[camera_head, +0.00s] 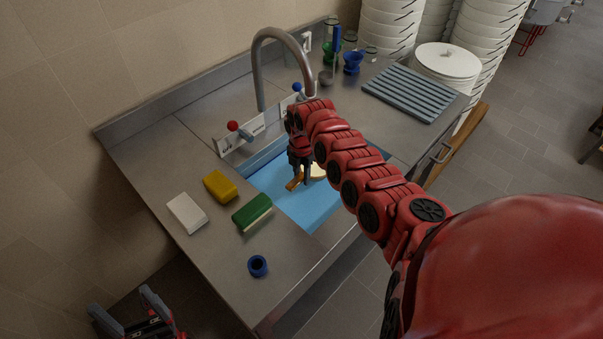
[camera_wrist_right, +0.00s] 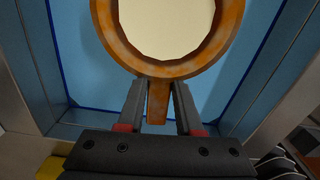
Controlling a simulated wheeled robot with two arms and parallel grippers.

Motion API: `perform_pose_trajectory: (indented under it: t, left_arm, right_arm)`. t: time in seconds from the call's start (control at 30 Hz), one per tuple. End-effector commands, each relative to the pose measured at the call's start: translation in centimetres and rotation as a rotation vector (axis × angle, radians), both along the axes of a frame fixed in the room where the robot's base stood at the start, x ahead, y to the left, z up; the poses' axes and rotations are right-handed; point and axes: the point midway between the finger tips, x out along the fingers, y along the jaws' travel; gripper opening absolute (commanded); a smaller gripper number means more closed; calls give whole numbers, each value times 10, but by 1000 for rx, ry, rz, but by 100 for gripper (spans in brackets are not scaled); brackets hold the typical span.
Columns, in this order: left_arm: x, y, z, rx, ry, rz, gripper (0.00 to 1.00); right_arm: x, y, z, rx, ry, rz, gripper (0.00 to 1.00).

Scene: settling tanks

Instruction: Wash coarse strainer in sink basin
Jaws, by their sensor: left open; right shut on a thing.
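The coarse strainer has an orange, worn-looking rim and a pale cream middle (camera_head: 317,172). It also shows large in the right wrist view (camera_wrist_right: 167,68). My right gripper (camera_head: 299,177) reaches down over the sink basin (camera_head: 318,211) and is shut on the strainer's short orange handle (camera_wrist_right: 158,103). The strainer is over the blue inside of the basin; I cannot tell whether it touches water or the bottom. My arm hides part of the basin. My left gripper (camera_head: 135,312) is open and empty at the lower left, beside the counter.
A curved faucet (camera_head: 258,70) rises behind the basin, with a red knob (camera_head: 233,126) and a blue knob (camera_head: 297,87). White, yellow (camera_head: 219,186) and green blocks and a blue ring (camera_head: 258,266) lie on the left counter. A grey slatted rack (camera_head: 415,92) lies right; white tubs stand beyond.

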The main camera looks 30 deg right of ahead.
Motion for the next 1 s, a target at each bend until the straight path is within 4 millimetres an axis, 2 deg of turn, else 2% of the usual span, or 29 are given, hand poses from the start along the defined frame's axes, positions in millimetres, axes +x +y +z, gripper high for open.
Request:
perform_pose_trajectory:
  t: [0.1,0.7,1.0]
  left_arm:
    - [0,0,-11,0,0,0,81]
    - [0,0,-51,0,0,0,81]
    - [0,0,-60,0,0,0,81]
  right_arm:
    - [0,0,-14,-1,2,0,0]
    - [0,0,-66,-1,1,0,0]
    - [0,0,-77,0,-1,0,0]
